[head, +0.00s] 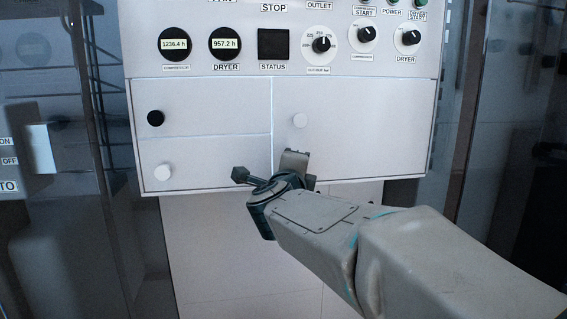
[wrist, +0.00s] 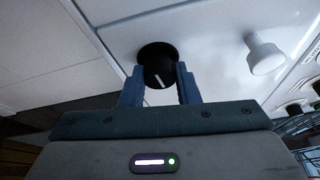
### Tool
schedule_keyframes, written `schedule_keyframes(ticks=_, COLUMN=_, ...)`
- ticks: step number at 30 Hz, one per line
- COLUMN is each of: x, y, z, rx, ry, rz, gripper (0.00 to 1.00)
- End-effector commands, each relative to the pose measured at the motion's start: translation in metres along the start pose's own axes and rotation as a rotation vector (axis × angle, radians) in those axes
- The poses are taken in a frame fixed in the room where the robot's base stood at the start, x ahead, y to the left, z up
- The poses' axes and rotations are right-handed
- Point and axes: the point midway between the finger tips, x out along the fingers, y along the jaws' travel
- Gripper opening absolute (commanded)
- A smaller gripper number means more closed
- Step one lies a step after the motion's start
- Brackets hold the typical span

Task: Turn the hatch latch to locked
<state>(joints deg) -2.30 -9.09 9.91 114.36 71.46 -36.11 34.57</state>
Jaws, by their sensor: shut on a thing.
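A black round latch knob (wrist: 154,53) with a short white pointer line shows in the wrist view on the pale panel. My gripper (wrist: 159,72) has one finger on each side of this knob and is shut on it. The pointer line is slightly tilted in that view. In the head view my gripper (head: 296,160) is at the lower left part of the right-hand hatch door (head: 370,128), and it hides the knob. A white round knob (head: 300,121) is just above it; it also shows in the wrist view (wrist: 266,56). I see no lock markings.
Two smaller doors are on the left, one with a black knob (head: 155,118) and one with a white knob (head: 163,172). Above are gauges, a dark status window (head: 273,45) and several dials. Clear panel lies right of my gripper.

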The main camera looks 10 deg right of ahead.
Motion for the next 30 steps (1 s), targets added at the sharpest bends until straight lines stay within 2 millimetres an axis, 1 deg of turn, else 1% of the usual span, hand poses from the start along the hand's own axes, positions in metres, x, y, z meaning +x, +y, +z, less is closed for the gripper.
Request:
schedule_keyframes(ticks=9, x=0.0001, y=0.0005, z=0.0003, rx=0.095, ry=0.004, rz=0.042, gripper=0.06)
schedule_keyframes(ticks=24, x=0.0001, y=0.0015, z=0.0, rx=0.11, ry=0.005, rz=0.047, gripper=0.06)
schedule_keyframes(ticks=25, x=0.0001, y=0.0015, z=0.0, rx=0.11, ry=0.005, rz=0.047, gripper=0.34)
schedule_keyframes(ticks=27, x=0.0001, y=0.0013, z=0.0, rx=0.109, ry=0.005, rz=0.047, gripper=0.5)
schedule_keyframes(ticks=30, x=0.0002, y=0.0008, z=-0.0001, rx=0.109, ry=0.005, rz=0.046, gripper=0.5)
